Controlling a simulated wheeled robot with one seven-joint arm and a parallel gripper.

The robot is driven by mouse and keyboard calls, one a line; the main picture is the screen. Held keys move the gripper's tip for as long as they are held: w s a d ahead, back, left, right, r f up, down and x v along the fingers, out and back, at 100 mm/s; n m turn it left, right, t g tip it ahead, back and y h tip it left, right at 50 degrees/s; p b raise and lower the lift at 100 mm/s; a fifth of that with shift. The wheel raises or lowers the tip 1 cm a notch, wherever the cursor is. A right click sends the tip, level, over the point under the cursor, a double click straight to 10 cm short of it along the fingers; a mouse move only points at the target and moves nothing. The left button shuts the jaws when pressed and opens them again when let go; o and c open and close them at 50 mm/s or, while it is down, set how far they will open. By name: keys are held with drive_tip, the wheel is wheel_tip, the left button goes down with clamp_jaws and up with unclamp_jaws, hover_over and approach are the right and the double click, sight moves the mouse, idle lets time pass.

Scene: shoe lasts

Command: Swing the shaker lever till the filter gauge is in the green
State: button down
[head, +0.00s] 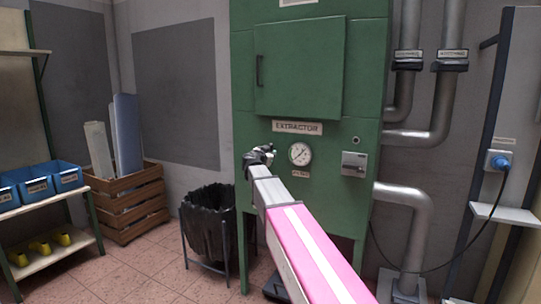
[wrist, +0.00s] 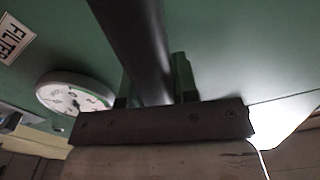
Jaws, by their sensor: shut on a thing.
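The green extractor cabinet (head: 345,220) carries a round white filter gauge (head: 300,153), with the "FILTER" label below it. The gauge also shows in the wrist view (wrist: 72,93), at the left. Its dark needle is visible, but I cannot make out a green band. My gripper (head: 260,154) is at the cabinet's left side, left of the gauge. In the wrist view, its fingers (wrist: 155,88) are shut on the dark shaker lever (wrist: 132,38), a bar that runs up out of the picture. In the head view the lever is mostly hidden by my gripper.
A black-lined bin (head: 208,225) stands left of the cabinet, with a wooden crate (head: 128,205) behind it. Blue bins (head: 35,180) sit on a shelf at far left. Grey pipes (head: 418,230) and a cable run at the right. A grey switch box (head: 354,164) is right of the gauge.

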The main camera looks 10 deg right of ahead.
drive_tip(key=w+a+n, duration=0.2)
drive_tip(key=w+a, duration=0.1)
drive_tip(key=a, duration=0.1)
drive_tip(key=w+a+n, duration=0.2)
drive_tip(key=w+a, duration=0.1)
drive_tip(key=a, duration=0.1)
drive_tip(key=w+a+n, duration=0.2)
drive_tip(key=w+a, duration=0.1)
drive_tip(key=a, duration=0.1)
drive_tip(key=shift+r, duration=0.15)
drive_tip(key=shift+w+a+f+n, duration=0.25)
drive_tip(key=shift+w+a+n, duration=0.1)
drive_tip(key=shift+a+n, duration=0.3)
drive_tip(key=shift+a, duration=0.1)
drive_tip(key=c, duration=0.9)
unclamp_jaws()
drive_tip(key=v, duration=1)
drive_tip(key=shift+s+a, duration=0.25)
drive_tip(key=shift+s, duration=0.05)
drive_tip(key=shift+f, duration=0.1)
